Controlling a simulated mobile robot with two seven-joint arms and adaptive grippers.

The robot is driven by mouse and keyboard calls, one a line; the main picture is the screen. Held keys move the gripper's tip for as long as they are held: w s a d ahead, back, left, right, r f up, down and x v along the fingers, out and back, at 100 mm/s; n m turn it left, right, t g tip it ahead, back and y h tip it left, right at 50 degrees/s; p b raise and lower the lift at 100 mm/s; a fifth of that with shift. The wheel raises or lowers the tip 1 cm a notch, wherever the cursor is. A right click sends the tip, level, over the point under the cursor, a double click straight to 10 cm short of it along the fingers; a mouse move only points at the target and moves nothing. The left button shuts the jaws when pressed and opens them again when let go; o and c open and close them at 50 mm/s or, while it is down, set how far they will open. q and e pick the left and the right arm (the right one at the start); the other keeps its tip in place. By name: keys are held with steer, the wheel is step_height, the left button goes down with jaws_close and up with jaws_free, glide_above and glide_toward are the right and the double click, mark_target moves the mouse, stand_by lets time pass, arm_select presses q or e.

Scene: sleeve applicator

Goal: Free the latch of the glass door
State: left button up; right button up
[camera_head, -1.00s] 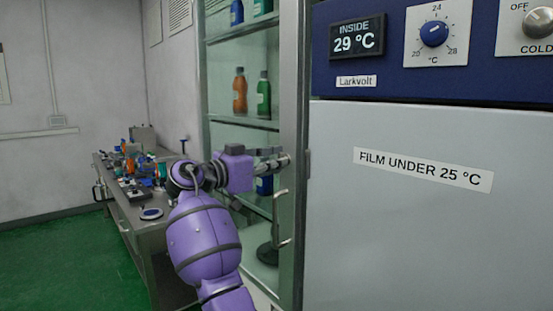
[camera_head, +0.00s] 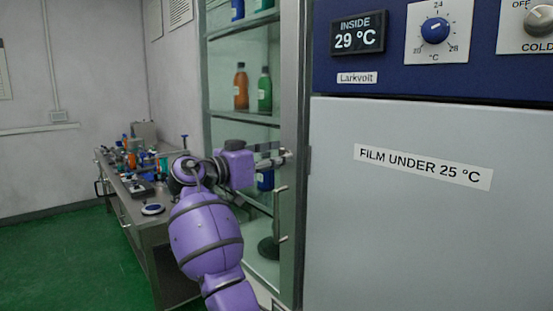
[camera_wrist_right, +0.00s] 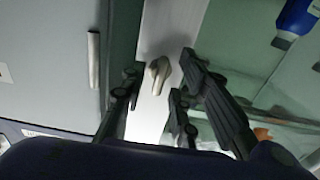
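The glass door (camera_head: 293,90) of the tall cabinet has a grey metal frame. The latch (camera_wrist_right: 158,75) is a small metal lever on the pale frame strip, seen in the right wrist view. My right gripper (camera_wrist_right: 155,92) is open, with one dark finger on each side of the latch. A gap shows between the latch and the fingers. In the head view my right gripper (camera_head: 270,157) reaches the door frame and hides most of the latch. A bar handle (camera_head: 281,213) is below it on the door. My left gripper is out of view.
A blue and grey cabinet (camera_head: 400,230) labelled "FILM UNDER 25 °C" stands close on the right; its display reads 29 °C. Bottles (camera_head: 241,88) stand on shelves behind the glass. A cluttered metal bench (camera_head: 150,225) is at the left. Green floor (camera_head: 70,255) is clear.

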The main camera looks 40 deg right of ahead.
steer(key=a, duration=1.2)
steer(key=shift+s, duration=0.45)
